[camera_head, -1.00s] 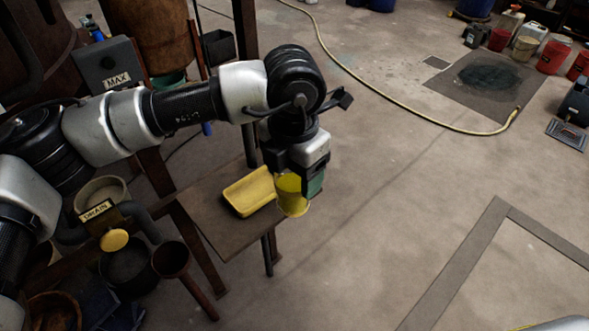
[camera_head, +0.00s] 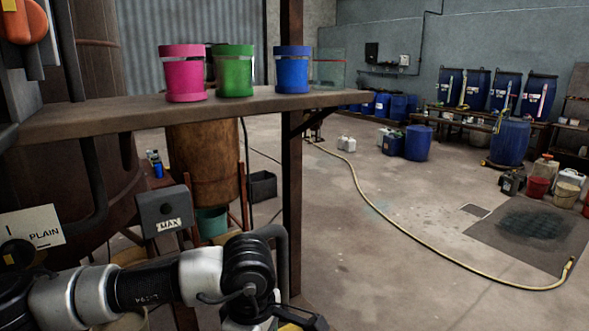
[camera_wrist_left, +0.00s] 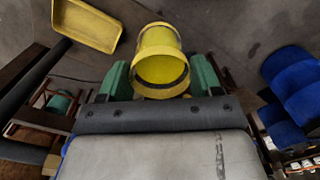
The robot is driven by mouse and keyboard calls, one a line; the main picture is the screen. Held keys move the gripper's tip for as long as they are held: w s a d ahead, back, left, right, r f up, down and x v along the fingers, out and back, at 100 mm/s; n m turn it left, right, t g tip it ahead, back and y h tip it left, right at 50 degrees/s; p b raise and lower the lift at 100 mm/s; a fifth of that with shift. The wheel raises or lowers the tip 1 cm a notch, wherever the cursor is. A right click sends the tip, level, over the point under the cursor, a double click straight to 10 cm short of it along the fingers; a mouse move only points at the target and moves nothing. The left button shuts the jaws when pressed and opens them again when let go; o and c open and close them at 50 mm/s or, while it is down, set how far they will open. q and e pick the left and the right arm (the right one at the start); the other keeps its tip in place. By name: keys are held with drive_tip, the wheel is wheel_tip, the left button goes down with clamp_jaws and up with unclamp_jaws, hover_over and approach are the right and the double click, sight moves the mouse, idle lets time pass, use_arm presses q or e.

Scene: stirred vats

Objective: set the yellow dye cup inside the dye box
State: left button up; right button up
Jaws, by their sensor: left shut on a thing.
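The yellow dye cup (camera_wrist_left: 160,58) is in the left wrist view, its open round mouth facing the camera. My left gripper (camera_wrist_left: 160,77) is shut on it, with one green finger on each side. The cup looks empty inside. In the head view my left arm shows at the bottom left, but its fingers and the cup are below the picture. A shallow yellow open tray (camera_wrist_left: 86,23) lies beyond the cup at the upper left of the wrist view. I cannot tell whether it is the dye box. My right gripper is not in view.
A shelf (camera_head: 240,108) bears a pink cup (camera_head: 184,74), a green cup (camera_head: 234,71) and a blue cup (camera_head: 292,70). A dark post (camera_head: 292,200) stands below its right part. A yellow hose (camera_head: 420,240) crosses the open floor at right.

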use_arm(q)
drive_tip(key=s+a+f+m, duration=0.1)
drive_tip(key=a+m, duration=0.5)
drive_tip(key=m, duration=0.1)
drive_tip(key=s+a+f+m, duration=0.2)
drive_tip(key=a+m, duration=0.5)
drive_tip(key=shift+f, duration=0.2)
